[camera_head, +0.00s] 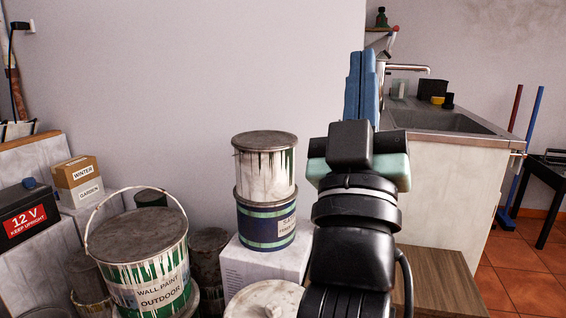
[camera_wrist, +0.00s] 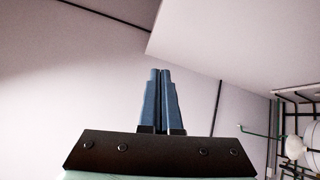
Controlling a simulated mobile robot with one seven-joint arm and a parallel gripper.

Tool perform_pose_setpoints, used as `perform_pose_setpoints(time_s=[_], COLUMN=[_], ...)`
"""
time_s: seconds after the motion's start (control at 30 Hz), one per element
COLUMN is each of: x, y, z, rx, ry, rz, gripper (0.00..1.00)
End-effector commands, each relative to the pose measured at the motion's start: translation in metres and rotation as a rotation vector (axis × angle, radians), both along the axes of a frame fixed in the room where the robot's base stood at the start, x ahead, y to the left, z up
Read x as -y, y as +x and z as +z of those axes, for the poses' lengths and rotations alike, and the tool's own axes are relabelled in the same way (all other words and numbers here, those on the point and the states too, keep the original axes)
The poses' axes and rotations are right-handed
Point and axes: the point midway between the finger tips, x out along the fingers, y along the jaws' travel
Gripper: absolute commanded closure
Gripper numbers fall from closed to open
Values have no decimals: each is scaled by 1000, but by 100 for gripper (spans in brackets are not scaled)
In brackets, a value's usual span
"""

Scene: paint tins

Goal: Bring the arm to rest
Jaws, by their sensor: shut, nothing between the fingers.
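My gripper (camera_head: 361,85) points straight up in the head view, right of centre. Its two blue fingers are together with nothing between them.
Left of my arm, a white paint tin (camera_head: 265,170) stands on a blue tin (camera_head: 266,222). An outdoor wall paint tin (camera_head: 150,285) with a raised handle is further left. A sink counter (camera_head: 450,160) is behind on the right. Tiled floor (camera_head: 530,280) at right looks clear.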

Motion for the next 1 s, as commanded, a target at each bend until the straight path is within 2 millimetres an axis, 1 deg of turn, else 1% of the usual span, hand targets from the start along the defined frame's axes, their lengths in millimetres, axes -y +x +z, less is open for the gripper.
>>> perform_pose_setpoints(time_s=[0.03,0.1,0.17,0.2,0.33,0.4,0.57,0.67,1.0], x=[-15,-32,-46,-55,-83,-81,-81,-80,-80], y=[-19,-43,-62,-74,-117,-113,-112,-112,-112], z=[13,25,33,37,48,73,110,137,245], rx=[20,34,42,46,53,46,48,48,47], ry=[47,101,138,160,207,208,206,205,205], rz=[72,164,243,294,453,447,443,441,440], gripper=[100,100,100,100,100,100,100,100,100])
